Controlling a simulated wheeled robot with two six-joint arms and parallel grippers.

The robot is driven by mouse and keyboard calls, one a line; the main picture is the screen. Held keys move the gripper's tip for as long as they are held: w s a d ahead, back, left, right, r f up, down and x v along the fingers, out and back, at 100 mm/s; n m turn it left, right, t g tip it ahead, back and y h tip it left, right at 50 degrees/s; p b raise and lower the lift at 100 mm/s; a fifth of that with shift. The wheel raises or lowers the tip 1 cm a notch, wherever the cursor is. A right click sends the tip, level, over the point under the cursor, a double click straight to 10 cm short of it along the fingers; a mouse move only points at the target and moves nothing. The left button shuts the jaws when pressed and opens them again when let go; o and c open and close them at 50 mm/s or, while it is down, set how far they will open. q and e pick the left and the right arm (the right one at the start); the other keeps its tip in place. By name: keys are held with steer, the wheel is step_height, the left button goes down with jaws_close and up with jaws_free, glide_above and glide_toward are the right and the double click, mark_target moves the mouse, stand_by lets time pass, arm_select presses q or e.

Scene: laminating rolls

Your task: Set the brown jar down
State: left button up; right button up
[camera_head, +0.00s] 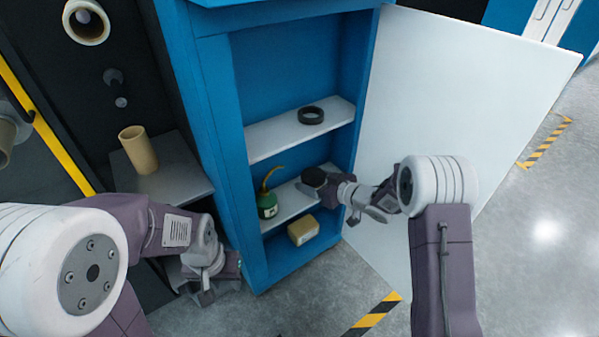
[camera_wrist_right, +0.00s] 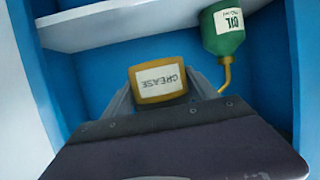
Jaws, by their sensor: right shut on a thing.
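The brown jar (camera_wrist_right: 158,80), with a white GREASE label, sits between the fingers of my right gripper (camera_wrist_right: 165,88); the wrist view is upside down, so the jar is about upright. In the head view, its dark round lid (camera_head: 314,177) shows over the right part of the cabinet's lower shelf (camera_head: 290,207). My right gripper (camera_head: 340,188) is shut on the jar, reaching in from the right. I cannot tell whether the jar's base touches the shelf. My left gripper (camera_head: 204,287) hangs low outside the cabinet, left of it; its opening is unclear.
A green oil can (camera_head: 267,203) with a curved spout stands left of the jar. A black ring (camera_head: 311,116) lies on the shelf above. A yellowish block (camera_head: 303,230) is below. The white door (camera_head: 450,90) stands open at right. A tan tube (camera_head: 138,150) stands left.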

steer(key=b, duration=0.2)
glide_above(299, 192)
steer(key=shift+s+d+f, duration=0.25)
steer(key=shift+s+f, duration=0.05)
steer(key=shift+f, duration=0.1)
steer(key=shift+w+a+f+b, duration=0.1)
steer(key=shift+w+f+b, duration=0.05)
steer(key=shift+f+b, duration=0.45)
steer(key=shift+w+f+b, duration=0.1)
steer(key=shift+f+b, duration=0.4)
steer(key=shift+b, duration=0.1)
step_height(299, 192, down, 5)
steer(key=b, duration=0.4)
steer(key=shift+w+b, duration=0.1)
steer(key=shift+b, duration=0.25)
steer(key=shift+w+a+r, duration=0.1)
steer(key=shift+r, duration=0.25)
steer(key=shift+f, duration=0.1)
steer(key=o, duration=1.6)
steer(key=shift+f, duration=0.1)
steer(key=shift+o, duration=0.2)
